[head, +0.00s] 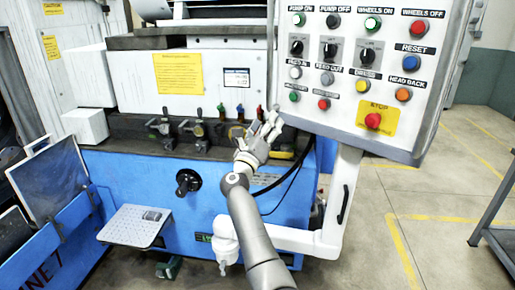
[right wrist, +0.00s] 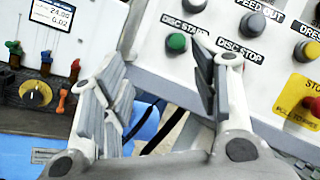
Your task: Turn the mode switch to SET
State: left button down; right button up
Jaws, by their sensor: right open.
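Three black rotary switches sit in a row on the upper left of the control panel (head: 450,50) in the head view: left (head: 297,47), middle (head: 330,50) and right (head: 367,55). Their small labels are too blurred for me to tell which is the mode switch or where it points. My right gripper (head: 270,122) is open and empty, just off the panel's lower left corner and below the switches. In the right wrist view its open fingers (right wrist: 160,72) frame the panel's lower edge near the green disc start button (right wrist: 177,43). No rotary switch shows there. My left gripper is out of view.
A red stop knob (head: 373,121) on a yellow plate is at the panel's lower right. Several push buttons surround the switches. Coloured levers and a yellow dial (right wrist: 36,94) are on the machine at left.

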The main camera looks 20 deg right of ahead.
notch_tip(320, 180, down, 7)
jog(key=a+n+t+y, duration=0.2)
jog(key=n, duration=0.3)
jog(key=shift+w+a+n+y, duration=0.25)
jog(key=shift+w+n+y, duration=0.05)
jog(key=shift+w, duration=0.15)
jog(key=s+a+f+n+g+y, duration=0.1)
jog(key=s+a+f+n+y, duration=0.25)
jog(key=f+n, duration=0.65)
jog(key=s+a+f+n+y+b, duration=0.1)
jog(key=s+a+f+n+y, duration=0.3)
jog(key=f, duration=1.3)
jog(key=s+a+f+n+g+y, duration=0.1)
jog(key=s+a+f+n+y, duration=0.35)
jog(key=f, duration=0.85)
jog(key=s+f+n+g+y, duration=0.2)
jog(key=s+f+n+g, duration=0.45)
jog(key=s+f, duration=1.15)
jog(key=s+d+f+n+g, duration=0.1)
jog(key=s+f, duration=0.4)
jog(key=s, duration=0.7)
jog(key=s+d+f+n+g+b, duration=0.1)
jog(key=s+f+n+g, duration=0.3)
jog(key=s, duration=0.9)
jog(key=s+d+f+n+g, duration=0.1)
jog(key=s+f+n, duration=0.4)
jog(key=s, duration=0.7)
jog(key=shift+s+f+g, duration=0.35)
jog(key=shift+g, duration=0.3)
